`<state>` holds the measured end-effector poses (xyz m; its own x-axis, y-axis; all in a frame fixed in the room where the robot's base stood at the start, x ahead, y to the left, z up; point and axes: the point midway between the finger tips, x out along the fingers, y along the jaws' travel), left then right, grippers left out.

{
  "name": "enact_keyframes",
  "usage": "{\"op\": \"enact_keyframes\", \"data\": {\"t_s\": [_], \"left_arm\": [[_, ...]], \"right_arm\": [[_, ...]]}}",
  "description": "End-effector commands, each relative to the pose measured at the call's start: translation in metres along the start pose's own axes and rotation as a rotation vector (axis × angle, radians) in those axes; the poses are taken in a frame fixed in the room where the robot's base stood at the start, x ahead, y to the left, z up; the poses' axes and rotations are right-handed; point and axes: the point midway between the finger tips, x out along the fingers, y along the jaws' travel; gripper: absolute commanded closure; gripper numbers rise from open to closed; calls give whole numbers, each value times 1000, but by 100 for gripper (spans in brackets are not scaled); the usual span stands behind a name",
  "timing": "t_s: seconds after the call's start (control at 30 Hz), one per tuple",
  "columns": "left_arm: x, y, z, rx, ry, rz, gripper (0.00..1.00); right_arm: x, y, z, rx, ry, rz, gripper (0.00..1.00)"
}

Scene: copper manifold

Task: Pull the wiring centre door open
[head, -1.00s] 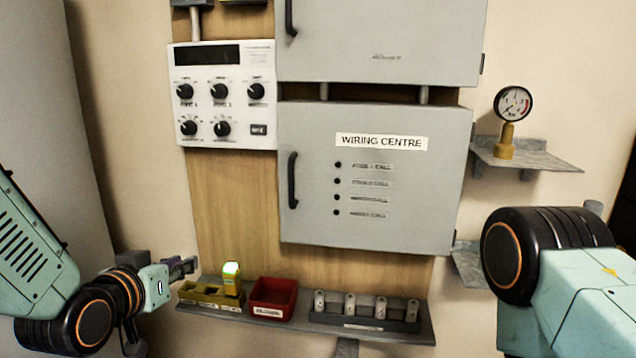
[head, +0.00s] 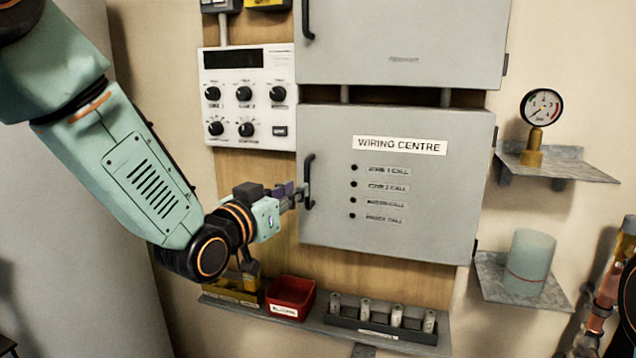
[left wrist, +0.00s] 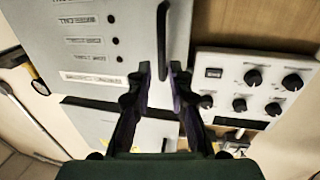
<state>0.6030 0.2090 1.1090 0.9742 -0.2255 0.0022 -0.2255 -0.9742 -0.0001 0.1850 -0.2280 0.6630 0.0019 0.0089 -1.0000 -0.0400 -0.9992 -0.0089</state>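The wiring centre (head: 396,230) is a grey wall box with a labelled front door, which sits shut in the head view. Its black bar handle (head: 308,180) is upright on the door's left edge. My left gripper (head: 299,196) is at the lower half of that handle, coming from the left. In the left wrist view, which shows the scene upside down, the handle (left wrist: 162,40) runs between the two fingers of my left gripper (left wrist: 161,70). The fingers are apart, with gaps beside the bar. My right gripper is out of view.
A white control panel (head: 247,88) with knobs is left of the door. Below are a shelf (head: 325,330), a red bin (head: 291,296) and a dark rack (head: 380,325). A gauge (head: 541,108) and a clear cup (head: 530,262) stand on side shelves at right. Another grey box (head: 400,40) is above.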

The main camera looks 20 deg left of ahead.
Motion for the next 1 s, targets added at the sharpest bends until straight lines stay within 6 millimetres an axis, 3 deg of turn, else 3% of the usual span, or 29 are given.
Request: {"op": "enact_keyframes", "data": {"t_s": [0.2,0.43,0.8,0.83,1.0], "left_arm": [[34,0,1,4,0,0,81],[59,2,-1,1,4,-1,81],[66,3,-1,-4,2,-2,81],[66,3,-1,-4,2,-2,74],[66,3,-1,-4,2,-2,89]], "right_arm": [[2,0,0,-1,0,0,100],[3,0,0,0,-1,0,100],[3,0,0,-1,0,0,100],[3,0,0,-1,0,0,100],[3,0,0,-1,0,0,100]]}}
